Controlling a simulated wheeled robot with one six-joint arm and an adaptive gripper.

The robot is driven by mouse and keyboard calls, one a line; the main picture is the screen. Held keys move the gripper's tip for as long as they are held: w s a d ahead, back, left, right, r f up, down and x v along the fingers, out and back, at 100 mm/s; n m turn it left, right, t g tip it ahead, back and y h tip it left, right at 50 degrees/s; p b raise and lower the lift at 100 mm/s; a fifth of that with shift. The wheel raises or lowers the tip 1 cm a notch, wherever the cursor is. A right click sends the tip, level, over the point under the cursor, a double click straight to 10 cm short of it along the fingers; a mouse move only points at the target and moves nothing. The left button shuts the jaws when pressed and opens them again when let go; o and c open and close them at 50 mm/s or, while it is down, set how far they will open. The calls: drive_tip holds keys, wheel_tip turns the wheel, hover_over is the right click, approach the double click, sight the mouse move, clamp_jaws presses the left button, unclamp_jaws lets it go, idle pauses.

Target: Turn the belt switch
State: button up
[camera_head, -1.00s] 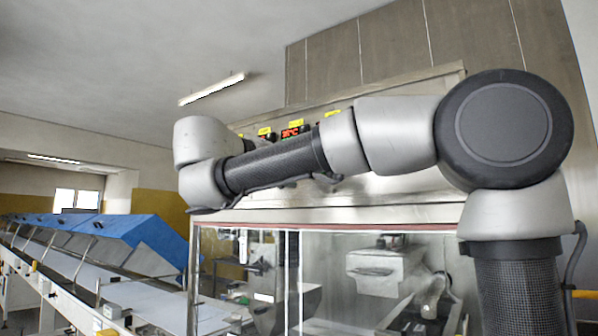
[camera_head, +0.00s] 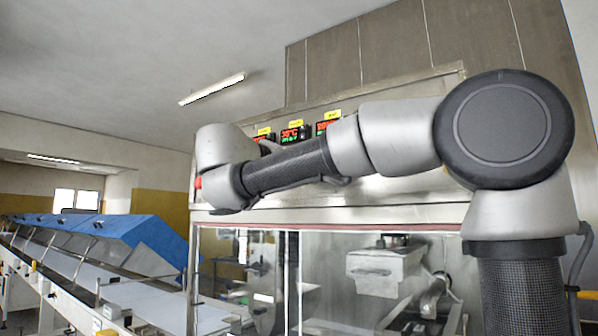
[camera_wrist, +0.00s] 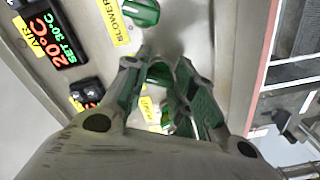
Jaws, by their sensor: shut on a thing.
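In the wrist view my gripper (camera_wrist: 161,70) is at a metal control panel. Its fingers are shut on a green knob (camera_wrist: 158,73), which shows between the fingertips. A yellow label (camera_wrist: 150,112) shows between the fingers, partly hidden, and I cannot read it surely, so I cannot confirm from it that this knob is the belt switch. Another green knob (camera_wrist: 142,11) stands apart from the fingers, beside a yellow label reading BLOWER (camera_wrist: 113,22). In the head view my gripper and the held knob are hidden behind my arm.
In the wrist view a temperature display (camera_wrist: 58,35) is at the upper left. In the head view lit displays (camera_head: 294,134) line the panel above my arm, and a red button (camera_head: 198,183) shows at its left. A blue-covered conveyor (camera_head: 140,240) runs along the left.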

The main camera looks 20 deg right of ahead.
drive_tip(key=shift+n, duration=0.3)
drive_tip(key=n, duration=1.1)
drive_tip(key=shift+n, duration=0.3)
idle(0.5)
drive_tip(key=o, duration=1)
drive_tip(key=v, duration=1.2)
